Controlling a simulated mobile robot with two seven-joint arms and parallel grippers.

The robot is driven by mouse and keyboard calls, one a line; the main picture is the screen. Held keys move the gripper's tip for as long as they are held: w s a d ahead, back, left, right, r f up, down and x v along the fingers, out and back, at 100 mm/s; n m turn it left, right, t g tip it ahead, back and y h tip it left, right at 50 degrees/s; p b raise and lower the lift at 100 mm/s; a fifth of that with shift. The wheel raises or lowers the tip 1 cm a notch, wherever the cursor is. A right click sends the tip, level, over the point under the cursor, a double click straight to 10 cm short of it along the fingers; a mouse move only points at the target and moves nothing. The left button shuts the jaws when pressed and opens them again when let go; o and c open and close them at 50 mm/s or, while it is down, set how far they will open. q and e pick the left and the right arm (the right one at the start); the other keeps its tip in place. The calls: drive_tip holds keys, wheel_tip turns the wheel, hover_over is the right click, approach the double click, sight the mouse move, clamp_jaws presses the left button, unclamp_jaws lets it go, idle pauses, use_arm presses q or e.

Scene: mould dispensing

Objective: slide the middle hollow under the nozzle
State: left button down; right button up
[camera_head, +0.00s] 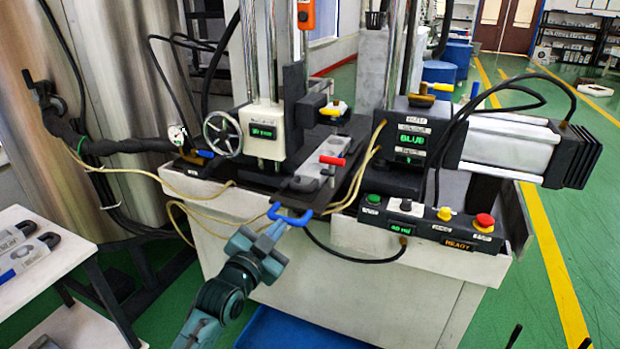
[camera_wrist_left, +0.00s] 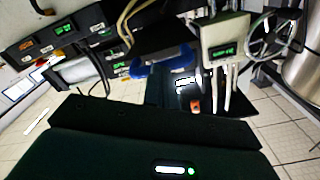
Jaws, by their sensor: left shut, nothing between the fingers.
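A grey metal mould (camera_head: 322,164) with a small red-handled lever on top lies along the dark slide bed of the machine. A blue loop handle (camera_head: 290,214) is at its near end and also shows in the left wrist view (camera_wrist_left: 163,70). My left gripper (camera_head: 276,229) is shut and empty, right by the blue handle; I cannot tell whether it touches it. The dispensing head with a yellow and black valve (camera_head: 335,108) is above the far part of the mould. I cannot make out the nozzle tip or the separate hollows. My right gripper is not seen.
A button panel (camera_head: 430,222) with green, yellow and red buttons stands right of the bed. Hoses loop across the bench front. A handwheel (camera_head: 222,134) is left of the head. More moulds (camera_head: 28,253) lie on a white table at left. A blue bin is below.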

sight(284, 217)
use_arm(q)
drive_tip(key=b+x, duration=0.2)
drive_tip(key=x, duration=0.3)
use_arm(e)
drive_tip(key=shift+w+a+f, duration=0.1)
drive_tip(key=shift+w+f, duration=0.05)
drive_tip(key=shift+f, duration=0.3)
use_arm(q)
drive_tip(key=shift+b+x, duration=0.45)
drive_tip(key=shift+x, duration=0.5)
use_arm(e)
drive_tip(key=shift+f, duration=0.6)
use_arm(q)
drive_tip(key=shift+s, duration=0.1)
drive_tip(key=shift+s+a+p, duration=0.1)
drive_tip(key=shift+s+p, duration=0.1)
drive_tip(key=shift+p, duration=0.25)
drive_tip(key=p+v, duration=0.2)
drive_tip(key=shift+s+a+r, duration=0.1)
drive_tip(key=shift+s+r, duration=0.05)
drive_tip(key=shift+s, duration=0.15)
drive_tip(key=shift+p+v, duration=1.35)
drive_tip(key=shift+v, duration=0.55)
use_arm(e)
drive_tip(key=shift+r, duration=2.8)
